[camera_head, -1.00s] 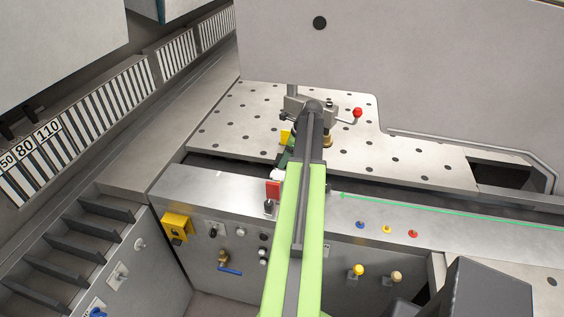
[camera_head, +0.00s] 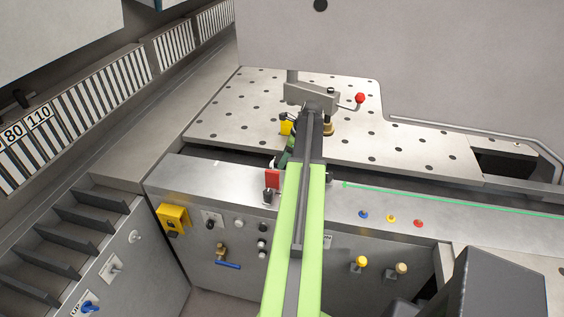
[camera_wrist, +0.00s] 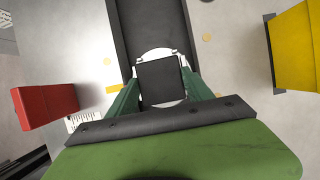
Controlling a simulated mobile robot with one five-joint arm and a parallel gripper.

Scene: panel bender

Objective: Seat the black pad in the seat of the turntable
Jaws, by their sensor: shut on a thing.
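My gripper (camera_wrist: 160,88) shows in the wrist view with its green fingers shut on a small black square pad (camera_wrist: 161,82). A pale rounded shape shows around the pad's edges; I cannot tell whether it belongs to the fingertips or to something beneath. In the head view my arm hides the pad and most of the gripper; a green part of it shows beside the arm, near the front edge of the holed plate (camera_head: 232,112). I cannot make out the turntable's seat in either view, nor whether the pad touches anything below.
A yellow block (camera_wrist: 295,48) is at right there. A clamp with a red-knobbed lever (camera_head: 360,98) stands on the plate behind my arm.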

